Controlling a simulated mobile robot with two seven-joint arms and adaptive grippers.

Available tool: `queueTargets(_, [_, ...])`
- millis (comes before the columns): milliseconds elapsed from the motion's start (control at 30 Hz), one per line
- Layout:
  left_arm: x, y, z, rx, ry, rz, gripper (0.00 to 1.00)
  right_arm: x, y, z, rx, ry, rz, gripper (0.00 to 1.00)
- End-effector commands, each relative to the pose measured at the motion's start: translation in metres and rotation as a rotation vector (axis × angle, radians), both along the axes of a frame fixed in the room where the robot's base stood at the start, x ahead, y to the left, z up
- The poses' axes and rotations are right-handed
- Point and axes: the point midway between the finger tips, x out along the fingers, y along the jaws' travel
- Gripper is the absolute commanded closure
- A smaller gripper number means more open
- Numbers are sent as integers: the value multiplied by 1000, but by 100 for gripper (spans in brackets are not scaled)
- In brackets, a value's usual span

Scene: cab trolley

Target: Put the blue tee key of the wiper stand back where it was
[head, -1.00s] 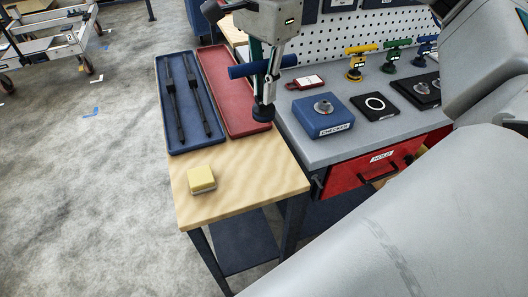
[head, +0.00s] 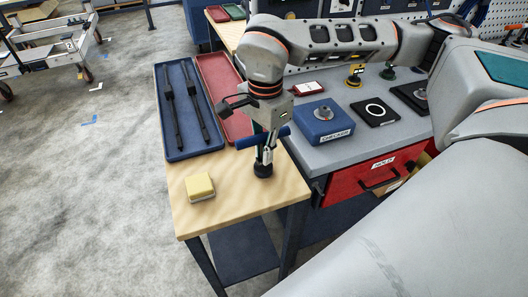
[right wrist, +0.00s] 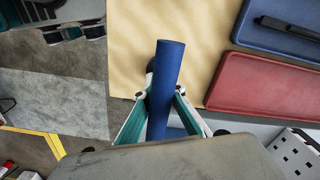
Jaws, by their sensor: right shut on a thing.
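The blue tee key (head: 246,142) is held in my right gripper (head: 265,152), with its blue crossbar level and a dark round foot below. In the head view it shows over the right part of the wooden table top; I cannot tell whether the foot touches the wood. In the right wrist view, the blue bar (right wrist: 167,65) runs between the two fingers of my right gripper (right wrist: 165,98). I cannot single out the wiper stand. A yellow tee key (head: 355,72) and a green one (head: 388,71) stand on the grey counter, partly behind my arm. My left gripper is out of view.
The wooden table (head: 240,205) carries a blue tray (head: 176,150) with two black wiper arms, a red tray (head: 236,128) and a yellow sponge-like block (head: 200,186). A blue checker box (head: 323,125) and a black ring plate (head: 374,111) sit on the counter.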

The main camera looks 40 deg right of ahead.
Motion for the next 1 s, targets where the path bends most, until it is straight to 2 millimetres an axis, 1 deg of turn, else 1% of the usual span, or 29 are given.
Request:
queueTargets(67, [0, 0, -1, 0, 1, 0, 60, 0, 0, -5, 0, -1, 0, 100])
queueTargets(233, [0, 0, 0, 0, 0, 0, 60, 0, 0, -4, 0, -1, 0, 100])
queueTargets(267, [0, 0, 0, 0, 0, 0, 60, 0, 0, -5, 0, 0, 0, 83])
queueTargets(300, [0, 0, 0, 0, 0, 0, 60, 0, 0, -5, 0, 0, 0, 74])
queueTargets(600, [0, 0, 0, 0, 0, 0, 60, 0, 0, -4, 0, -1, 0, 74])
queueTargets(733, [0, 0, 1, 0, -1, 0, 60, 1, 0, 1, 0, -3, 0, 74])
queueTargets(867, [1, 0, 2, -1, -2, 0, 60, 1, 0, 19, 1, -4, 0, 74])
queueTargets(1000, [1, 0, 5, 0, -4, 0, 60, 1, 0, 48, 1, -7, 0, 74])
